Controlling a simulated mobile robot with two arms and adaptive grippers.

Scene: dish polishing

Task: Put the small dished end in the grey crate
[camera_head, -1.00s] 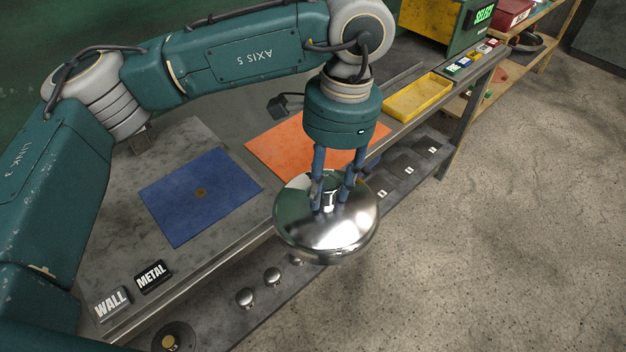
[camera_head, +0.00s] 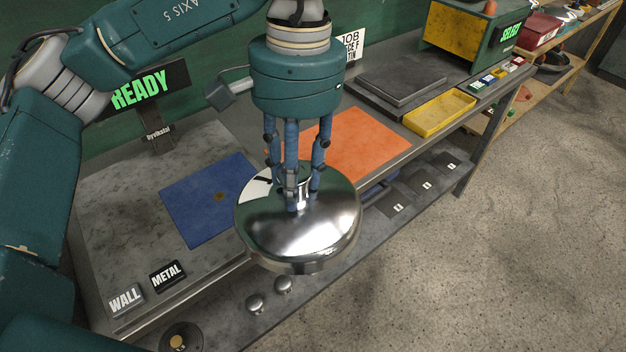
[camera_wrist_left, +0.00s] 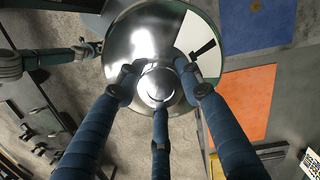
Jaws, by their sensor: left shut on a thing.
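A shiny, domed steel dished end (camera_head: 300,232) hangs from my left gripper (camera_head: 294,195) in the head view. The blue fingers are shut on the neck at its top centre. It is held up in front of the bench edge and covers part of the bench. In the left wrist view the dished end (camera_wrist_left: 140,45) fills the upper middle, with the fingers (camera_wrist_left: 157,90) around its round knob. I cannot tell its size class, as no other dished end shows. I cannot make out a grey crate.
A blue mat (camera_head: 208,200) and an orange mat (camera_head: 358,138) lie on the bench. A yellow tray (camera_head: 440,112) stands to their right. A lower shelf (camera_head: 330,270) runs below. The floor at right is clear.

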